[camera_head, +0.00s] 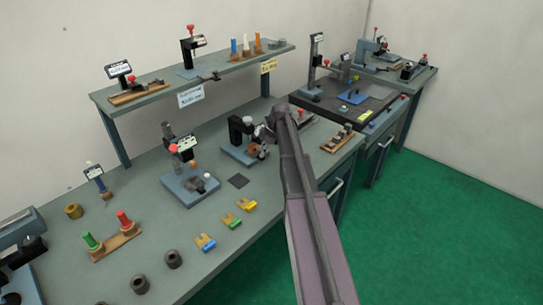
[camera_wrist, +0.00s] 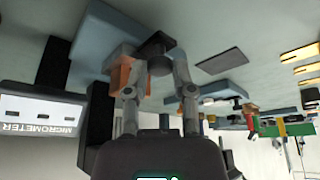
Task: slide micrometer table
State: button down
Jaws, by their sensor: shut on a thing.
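The micrometer stand has a blue base (camera_head: 236,156) and a black upright (camera_head: 236,131), on the bench left of my arm. A small orange-brown block (camera_wrist: 124,76) sits beside my fingers in the wrist view. Its sign (camera_wrist: 38,112) reads MICROMETER, upside down in that view. My gripper (camera_wrist: 159,72) is shut on a dark round knob (camera_wrist: 158,62) at the stand, with one finger on each side. In the head view my gripper (camera_head: 264,135) is small and partly hidden by my own arm, so the contact is hard to see there.
A dark square pad (camera_head: 238,181) lies in front of the stand. Another gauge stand (camera_head: 188,185) is to its left. A raised shelf (camera_head: 215,70) with instruments runs behind.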

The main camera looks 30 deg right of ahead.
aim_at(255, 153)
jog(key=shift+w+a, duration=0.25)
jog(key=shift+w, duration=0.4)
jog(key=shift+w+a, duration=0.2)
jog(key=shift+w, duration=0.45)
jog(key=shift+c, duration=2.2)
grip_release()
jog(key=shift+w, duration=0.15)
jog(key=shift+s, duration=0.25)
jog(key=shift+s+d, duration=0.3)
jog(key=shift+s, duration=0.45)
jog(key=s, duration=0.2)
jog(key=s+d, duration=0.1)
jog(key=s, duration=0.1)
jog(key=s+d, duration=0.1)
jog(key=s, duration=0.1)
jog(key=shift+s, duration=0.15)
jog(key=shift+p+v, duration=0.95)
jog(key=shift+v, duration=0.05)
jog(key=p+v, duration=1.1)
jog(key=shift+d+r, duration=0.25)
jog(key=shift+r, duration=0.15)
